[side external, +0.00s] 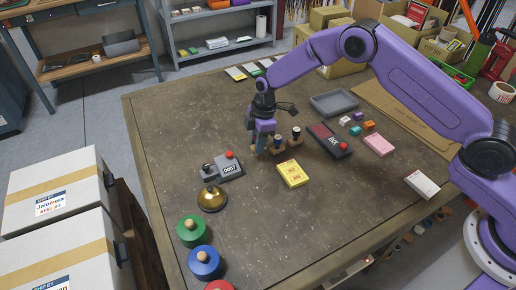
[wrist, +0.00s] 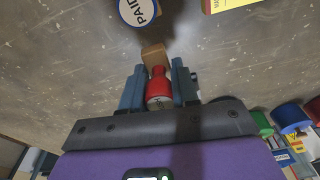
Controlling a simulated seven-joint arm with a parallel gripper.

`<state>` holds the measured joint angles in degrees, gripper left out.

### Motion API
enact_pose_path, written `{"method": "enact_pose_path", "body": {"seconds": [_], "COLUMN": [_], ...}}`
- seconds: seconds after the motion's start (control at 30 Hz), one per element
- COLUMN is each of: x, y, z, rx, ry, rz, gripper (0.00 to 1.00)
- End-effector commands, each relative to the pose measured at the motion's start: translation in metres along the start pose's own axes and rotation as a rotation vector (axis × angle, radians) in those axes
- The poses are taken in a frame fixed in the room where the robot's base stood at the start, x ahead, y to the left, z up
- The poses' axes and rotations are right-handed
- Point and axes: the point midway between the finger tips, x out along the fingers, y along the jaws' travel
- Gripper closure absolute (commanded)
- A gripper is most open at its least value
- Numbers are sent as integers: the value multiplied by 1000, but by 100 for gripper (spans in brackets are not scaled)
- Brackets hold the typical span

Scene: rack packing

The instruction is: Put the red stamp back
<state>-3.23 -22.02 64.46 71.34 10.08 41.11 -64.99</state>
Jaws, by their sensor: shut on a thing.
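My gripper (side external: 261,146) is low over the table, at the left end of a small wooden rack (side external: 290,146) in the side view. Two dark-handled stamps (side external: 296,132) stand upright in the rack. In the wrist view, my gripper (wrist: 159,84) is shut on the red stamp (wrist: 158,88), whose red handle sits between the fingers. A tan wooden piece (wrist: 153,53) shows just beyond it; I cannot tell if it touches the stamp. A round PAID label (wrist: 138,11) tops a nearby stamp. The red stamp is hidden by the fingers in the side view.
A yellow pad (side external: 293,174) lies in front of the rack. A grey device with a red button (side external: 229,160) and a brass bell (side external: 212,199) are at left. A dark box (side external: 328,140) and grey tray (side external: 334,103) lie to the right. The front middle table is clear.

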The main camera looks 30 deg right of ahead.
Motion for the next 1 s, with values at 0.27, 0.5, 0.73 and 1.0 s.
{"method": "enact_pose_path", "body": {"seconds": [0.27, 0.5, 0.73, 1.0], "x": [30, 31, 34, 34], "y": [0, 0, 0, 0], "z": [4, 4, 4, 4], "rx": [-1, -1, 0, 0], "ry": [-1, 0, -1, -1], "rz": [-1, 0, -1, -1], "gripper": [90, 90, 51, 45]}}
